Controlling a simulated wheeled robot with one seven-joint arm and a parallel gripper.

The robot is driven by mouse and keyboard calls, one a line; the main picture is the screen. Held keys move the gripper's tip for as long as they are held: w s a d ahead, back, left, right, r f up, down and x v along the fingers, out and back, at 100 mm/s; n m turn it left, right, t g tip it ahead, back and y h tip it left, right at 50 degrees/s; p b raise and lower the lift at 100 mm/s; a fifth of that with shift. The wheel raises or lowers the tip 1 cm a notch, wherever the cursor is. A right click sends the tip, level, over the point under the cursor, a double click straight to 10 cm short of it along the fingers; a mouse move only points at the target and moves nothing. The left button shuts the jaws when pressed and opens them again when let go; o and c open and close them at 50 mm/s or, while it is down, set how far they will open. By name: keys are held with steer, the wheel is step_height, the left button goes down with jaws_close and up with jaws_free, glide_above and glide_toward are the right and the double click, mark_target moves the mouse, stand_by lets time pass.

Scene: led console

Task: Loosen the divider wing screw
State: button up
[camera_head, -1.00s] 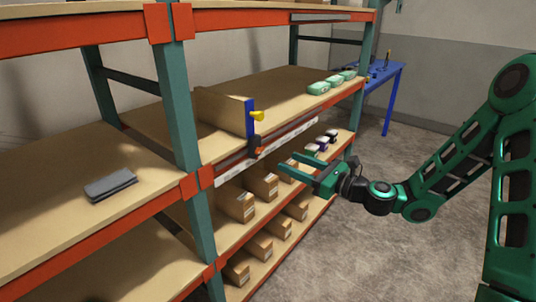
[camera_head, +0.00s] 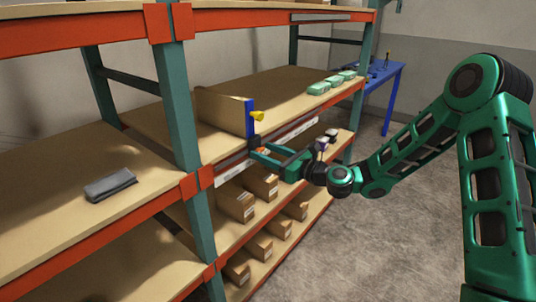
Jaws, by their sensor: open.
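The divider (camera_head: 226,108) is a wooden panel with a blue front edge (camera_head: 250,118), standing upright on the middle shelf. A yellow knob (camera_head: 257,115) sticks out from the blue edge. An orange-red wing screw (camera_head: 260,150) sits lower down at the front of the shelf edge, below the blue strip. It is partly hidden by my gripper. My gripper (camera_head: 261,151) is open, with its fingertips at the wing screw. I cannot tell whether they touch it.
A grey folded cloth (camera_head: 110,185) lies on the left shelf. Green items (camera_head: 318,88) stand at the right end of the middle shelf. Cardboard boxes (camera_head: 236,204) fill the shelves below. A teal upright (camera_head: 178,105) stands left of the divider. Floor at the right is clear.

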steer(key=shift+c, duration=0.6)
steer(key=c, duration=1)
steer(key=shift+o, duration=0.4)
steer(key=shift+d, duration=0.2)
steer(key=shift+a, duration=0.1)
steer(key=shift+c, duration=0.2)
